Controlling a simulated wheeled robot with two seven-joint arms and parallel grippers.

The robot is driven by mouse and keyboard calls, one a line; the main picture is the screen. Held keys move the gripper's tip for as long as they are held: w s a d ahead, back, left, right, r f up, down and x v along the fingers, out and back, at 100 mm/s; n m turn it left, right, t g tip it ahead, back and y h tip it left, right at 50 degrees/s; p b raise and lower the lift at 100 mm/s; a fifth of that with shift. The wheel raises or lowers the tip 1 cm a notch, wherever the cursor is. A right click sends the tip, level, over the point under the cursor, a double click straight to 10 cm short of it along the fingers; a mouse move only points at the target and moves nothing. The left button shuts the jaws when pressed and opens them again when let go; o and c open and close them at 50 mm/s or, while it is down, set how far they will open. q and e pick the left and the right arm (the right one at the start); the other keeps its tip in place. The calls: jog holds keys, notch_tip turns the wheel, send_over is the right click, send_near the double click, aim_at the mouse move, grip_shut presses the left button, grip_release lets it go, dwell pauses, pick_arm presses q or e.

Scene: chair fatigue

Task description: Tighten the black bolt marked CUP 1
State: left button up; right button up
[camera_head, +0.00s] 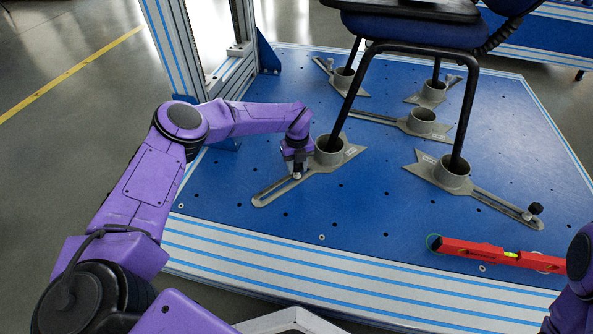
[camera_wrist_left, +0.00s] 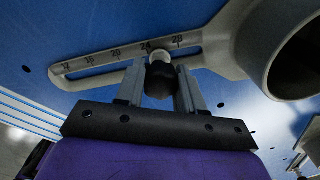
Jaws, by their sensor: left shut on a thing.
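The black bolt (camera_wrist_left: 160,80) has a round black head and stands in the slot of a grey cup plate (camera_wrist_left: 92,64), near the mark 24. My left gripper (camera_wrist_left: 160,92) is shut on the bolt's head, one finger on each side. In the head view my left gripper (camera_head: 297,168) points down over the slotted plate (camera_head: 270,193), beside the front left grey cup (camera_head: 328,158), and mostly hides the bolt. A small label (camera_head: 349,152) by this cup is too small to read. My right gripper is out of view.
A chair leg (camera_head: 354,90) stands in the front left cup. Another cup (camera_head: 452,174) with a black bolt (camera_head: 536,208) is at the right. Several more cups sit behind. A red spirit level (camera_head: 490,254) lies at the front right. A frame post (camera_head: 178,50) rises behind my left arm.

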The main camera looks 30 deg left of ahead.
pick_arm(q)
jog(key=shift+m, duration=2)
jog(key=m, duration=0.4)
jog(key=o, duration=1)
jog(key=shift+o, duration=0.2)
jog(key=n, duration=0.4)
